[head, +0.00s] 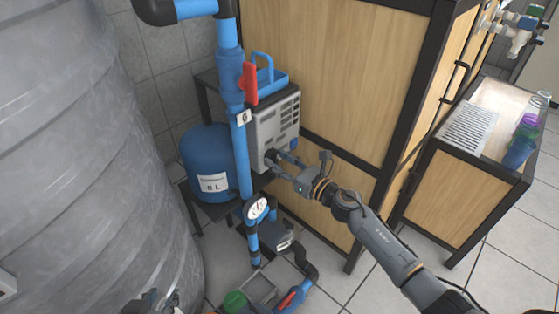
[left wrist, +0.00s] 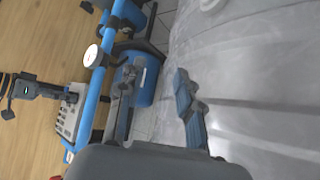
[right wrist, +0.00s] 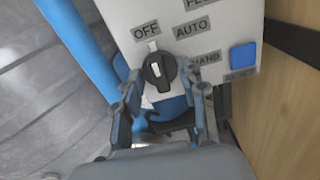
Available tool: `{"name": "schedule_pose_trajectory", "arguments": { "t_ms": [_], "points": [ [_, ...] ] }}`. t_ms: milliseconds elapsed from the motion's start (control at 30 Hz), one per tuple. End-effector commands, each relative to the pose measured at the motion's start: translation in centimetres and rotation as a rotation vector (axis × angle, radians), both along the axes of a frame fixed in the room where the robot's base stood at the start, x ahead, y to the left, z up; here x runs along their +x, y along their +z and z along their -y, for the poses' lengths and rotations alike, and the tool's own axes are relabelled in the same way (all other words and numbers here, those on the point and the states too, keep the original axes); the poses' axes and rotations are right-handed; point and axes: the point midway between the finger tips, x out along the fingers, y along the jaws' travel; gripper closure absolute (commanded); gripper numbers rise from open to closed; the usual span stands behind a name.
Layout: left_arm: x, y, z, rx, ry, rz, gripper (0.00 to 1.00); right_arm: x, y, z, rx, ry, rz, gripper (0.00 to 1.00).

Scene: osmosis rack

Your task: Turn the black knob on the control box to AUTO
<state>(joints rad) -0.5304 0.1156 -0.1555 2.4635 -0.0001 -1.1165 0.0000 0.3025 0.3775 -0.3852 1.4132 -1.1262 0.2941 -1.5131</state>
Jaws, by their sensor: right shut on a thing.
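The control box (head: 281,118) is a grey panel behind the blue pipe in the head view. In the right wrist view its face (right wrist: 190,14) carries OFF, AUTO and HAND labels and a blue RESET button (right wrist: 243,56). The black knob (right wrist: 159,70) sits below OFF, and its white mark points up toward OFF. My right gripper (head: 271,159) reaches the box's lower front. It is shut on the knob, one finger on each side (right wrist: 168,88). My left gripper (head: 158,304) is at the bottom edge of the head view. In the left wrist view it is open and empty (left wrist: 154,74).
A vertical blue pipe (head: 241,150) with a red-handled valve (head: 250,84) runs close to the box's left. A blue tank (head: 206,150) and a large grey tank (head: 80,170) stand further left. A wood-panelled frame (head: 330,60) rises behind the box.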

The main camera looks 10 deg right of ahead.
Motion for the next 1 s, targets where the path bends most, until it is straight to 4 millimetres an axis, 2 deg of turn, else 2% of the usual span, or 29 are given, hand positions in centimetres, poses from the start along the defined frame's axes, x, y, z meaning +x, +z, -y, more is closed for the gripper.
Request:
{"name": "schedule_pose_trajectory", "arguments": {
  "t_ms": [367,733,1000],
  "points": [
    [-3.9,-2.0,-1.3,0.044,0.016,-0.206,0.65,0.0,0.1,0.0,0.225,0.0,-0.151,0.9],
    [-9.7,-3.6,-3.1,0.101,0.039,-0.48,0.65,0.0,0.1,0.0,0.491,-0.001,-0.325,0.9],
    [-9.8,-3.0,-3.2,0.102,0.039,-0.488,0.65,0.0,0.1,0.0,0.621,-0.001,-0.412,0.91]
  ]
}}
